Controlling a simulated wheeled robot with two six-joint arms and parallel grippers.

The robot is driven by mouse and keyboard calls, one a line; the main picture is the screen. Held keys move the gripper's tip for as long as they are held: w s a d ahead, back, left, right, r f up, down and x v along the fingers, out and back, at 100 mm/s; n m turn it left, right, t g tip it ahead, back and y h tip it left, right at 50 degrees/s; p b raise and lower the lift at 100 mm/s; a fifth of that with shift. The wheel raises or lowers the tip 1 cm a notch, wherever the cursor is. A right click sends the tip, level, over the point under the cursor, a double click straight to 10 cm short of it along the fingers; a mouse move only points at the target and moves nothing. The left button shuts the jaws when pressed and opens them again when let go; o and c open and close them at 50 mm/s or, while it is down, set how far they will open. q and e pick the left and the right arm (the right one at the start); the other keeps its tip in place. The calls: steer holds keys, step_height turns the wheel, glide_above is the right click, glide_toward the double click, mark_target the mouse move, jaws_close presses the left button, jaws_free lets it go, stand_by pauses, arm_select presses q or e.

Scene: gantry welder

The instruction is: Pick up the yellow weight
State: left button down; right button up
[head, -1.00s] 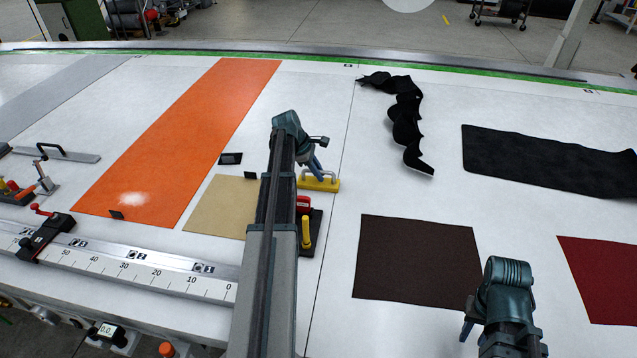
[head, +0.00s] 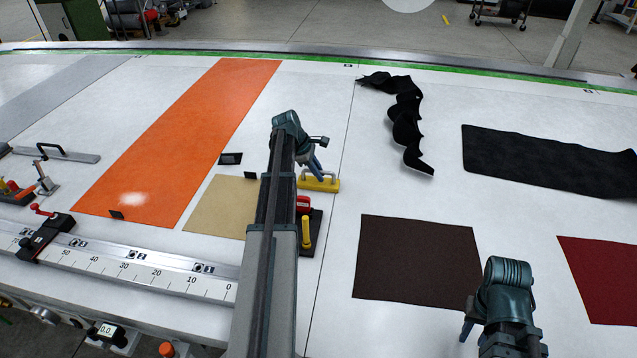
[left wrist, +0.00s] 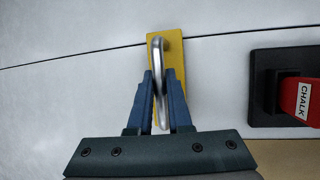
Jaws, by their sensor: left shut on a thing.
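The yellow weight (head: 328,187) is a flat bar with a silver handle, lying on the white table in the head view. In the left wrist view the weight (left wrist: 176,52) shows with its handle between my fingers. My left gripper (head: 317,172) is shut on that handle; its blue fingers (left wrist: 160,88) press it from both sides. The weight appears to rest on the table. My right gripper (head: 466,330) is low at the right, near the dark brown sheet's corner, away from the weight. Only part of its fingers shows.
A black holder with a red chalk block (left wrist: 298,98) stands close to the weight. A tan sheet (head: 215,205) and an orange sheet (head: 190,130) lie left. A dark brown sheet (head: 418,260) and a crumpled black strip (head: 405,120) lie right. Bare table surrounds the weight's right side.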

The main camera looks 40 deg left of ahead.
arm_select(q)
steer(key=shift+r, duration=0.15)
arm_select(e)
steer(key=shift+r, duration=0.15)
